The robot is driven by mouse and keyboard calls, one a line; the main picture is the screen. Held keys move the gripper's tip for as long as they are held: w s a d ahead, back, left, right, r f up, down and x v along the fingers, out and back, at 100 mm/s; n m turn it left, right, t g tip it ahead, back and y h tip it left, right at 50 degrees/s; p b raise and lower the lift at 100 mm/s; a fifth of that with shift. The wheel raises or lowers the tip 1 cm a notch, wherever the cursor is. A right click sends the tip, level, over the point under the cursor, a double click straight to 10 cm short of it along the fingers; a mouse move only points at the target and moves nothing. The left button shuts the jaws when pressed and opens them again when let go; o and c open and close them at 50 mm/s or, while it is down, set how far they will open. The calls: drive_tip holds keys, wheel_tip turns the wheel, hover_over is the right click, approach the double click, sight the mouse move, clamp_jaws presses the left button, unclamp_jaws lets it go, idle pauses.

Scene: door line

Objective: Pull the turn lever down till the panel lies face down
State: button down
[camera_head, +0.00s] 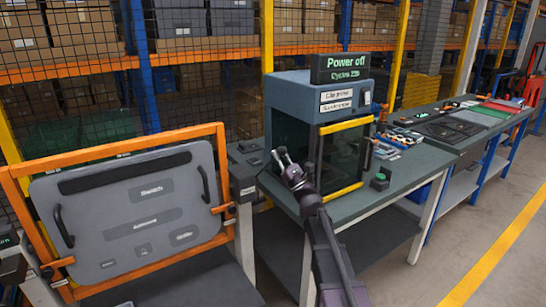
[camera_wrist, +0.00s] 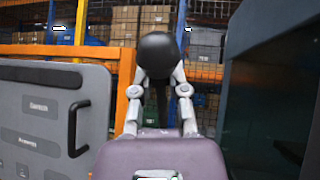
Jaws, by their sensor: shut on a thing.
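The grey panel (camera_head: 120,215) stands in an orange frame (camera_head: 125,152) at the left, leaning back a little with its labelled face toward me. It carries black handles, and it also shows at the left of the wrist view (camera_wrist: 45,140). My gripper (camera_head: 284,158) is to the right of the frame, in front of the blue-grey machine. In the wrist view its two fingers (camera_wrist: 158,88) are closed on a round black knob (camera_wrist: 158,52), which I take for the end of the turn lever. The lever's link to the frame is hidden.
Behind is a mesh fence with shelves of boxes (camera_head: 90,28). Open floor (camera_head: 455,225) lies at the right.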

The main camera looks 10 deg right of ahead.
drive_tip(key=shift+s+f, duration=0.15)
drive_tip(key=shift+s, duration=0.05)
idle(0.3)
drive_tip(key=c, duration=0.6)
unclamp_jaws()
drive_tip(key=shift+c, duration=0.2)
